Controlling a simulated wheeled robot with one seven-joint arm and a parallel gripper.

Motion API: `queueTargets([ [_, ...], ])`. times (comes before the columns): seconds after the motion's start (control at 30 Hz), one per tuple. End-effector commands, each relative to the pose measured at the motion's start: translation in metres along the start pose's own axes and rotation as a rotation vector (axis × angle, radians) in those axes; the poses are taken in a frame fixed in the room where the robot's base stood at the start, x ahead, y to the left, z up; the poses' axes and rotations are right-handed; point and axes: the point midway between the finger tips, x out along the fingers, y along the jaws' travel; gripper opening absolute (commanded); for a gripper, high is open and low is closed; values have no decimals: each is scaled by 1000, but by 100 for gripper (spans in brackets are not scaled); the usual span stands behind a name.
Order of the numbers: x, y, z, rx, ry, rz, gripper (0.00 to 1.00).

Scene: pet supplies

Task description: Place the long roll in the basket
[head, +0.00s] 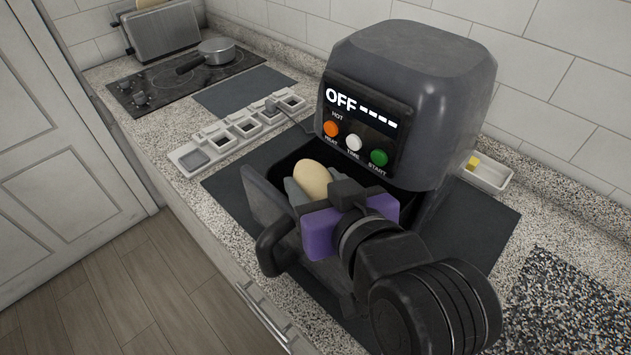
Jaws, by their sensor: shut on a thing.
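The long roll (312,179) is a smooth, pale tan oval. Its upper end shows between the grey fingers of my gripper (316,195), which is shut on it. My gripper's purple body and dark wrist hide the roll's lower part. The basket (263,199) is the dark pulled-out drawer of the air fryer (415,95), with a black handle on its front. The roll is over or within the open basket. I cannot tell whether it touches the basket floor, as my arm covers most of the inside.
The fryer's display reads OFF, above orange, white and green buttons. A row of small square containers (240,127) lies behind left. A hob (195,75) with a saucepan (215,51) and a toaster (160,30) stand farther back. A white tray (487,174) with something yellow sits right.

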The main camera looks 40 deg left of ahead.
Motion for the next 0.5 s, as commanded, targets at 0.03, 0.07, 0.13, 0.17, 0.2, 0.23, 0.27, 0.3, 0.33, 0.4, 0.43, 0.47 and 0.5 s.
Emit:
queueTargets([
  [0.03, 2, 0, 6, 1, -9, 0, 0],
  [0.07, 2, 0, 7, 1, -10, 0, 0],
  [0.13, 3, 0, 9, 1, -12, 0, 0],
  [0.17, 4, 1, 10, 1, -12, 0, 0],
  [0.2, 4, 1, 11, 1, -12, 0, 0],
  [0.23, 4, 1, 12, 1, -12, 0, 0],
  [0.27, 4, 1, 12, 1, -12, 0, 0],
  [0.3, 4, 1, 11, 1, -12, 0, 0],
  [0.33, 4, 1, 11, 1, -12, 0, 0],
  [0.4, 4, 1, 11, 1, -12, 0, 63],
  [0.43, 4, 0, 11, 1, -12, -1, 69],
  [0.47, 4, 0, 11, 1, -12, -1, 72],
  [0.5, 4, 0, 11, 1, -12, -1, 72],
])
